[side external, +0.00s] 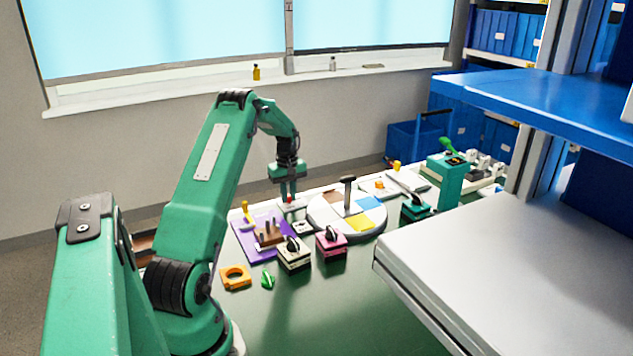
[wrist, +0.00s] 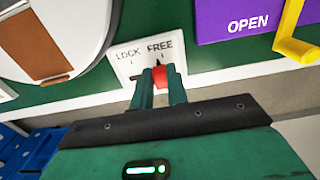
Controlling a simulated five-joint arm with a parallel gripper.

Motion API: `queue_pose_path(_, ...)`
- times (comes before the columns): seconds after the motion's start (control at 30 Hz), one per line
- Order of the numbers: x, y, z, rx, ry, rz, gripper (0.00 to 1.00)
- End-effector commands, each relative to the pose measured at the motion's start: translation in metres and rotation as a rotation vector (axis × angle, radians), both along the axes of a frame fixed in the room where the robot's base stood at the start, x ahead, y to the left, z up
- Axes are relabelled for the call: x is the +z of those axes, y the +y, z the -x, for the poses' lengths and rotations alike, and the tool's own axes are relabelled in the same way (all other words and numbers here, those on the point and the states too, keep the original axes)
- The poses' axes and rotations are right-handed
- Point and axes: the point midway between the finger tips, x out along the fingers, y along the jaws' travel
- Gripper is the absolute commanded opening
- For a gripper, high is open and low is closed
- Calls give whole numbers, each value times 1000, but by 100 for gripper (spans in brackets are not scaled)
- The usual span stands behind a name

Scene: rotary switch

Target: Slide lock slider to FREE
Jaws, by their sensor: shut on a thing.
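The lock slider plate (wrist: 128,62) is white, with LOCK printed on the left and FREE on the right in the wrist view. The red slider knob (wrist: 159,74) sits below the word FREE. My gripper (wrist: 160,84) is shut on this knob, and its fingers hide part of it. In the side view my gripper (side external: 288,195) points down onto the small white plate (side external: 296,204) at the back of the table, with a bit of red at the fingertips.
A round dial with coloured sectors (side external: 367,221) and an upright dark handle stands right of the plate. A purple OPEN panel (wrist: 238,18) with a yellow handle (wrist: 289,38) is on the other side. Several small knob blocks stand in front. The near green tabletop (side external: 330,310) is clear.

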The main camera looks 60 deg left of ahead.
Motion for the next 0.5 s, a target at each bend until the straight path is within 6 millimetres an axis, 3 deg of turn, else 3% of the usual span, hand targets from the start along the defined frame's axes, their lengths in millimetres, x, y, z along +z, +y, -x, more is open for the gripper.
queue_pose_path(0.13, 1, 1, 11, 4, -2, -3, 0)
queue_pose_path(0.43, 1, 1, 14, 6, 1, 1, 0)
queue_pose_path(0.47, 1, 1, 14, 6, 1, 2, 19)
queue_pose_path(0.5, 1, 1, 14, 6, 1, 1, 27)
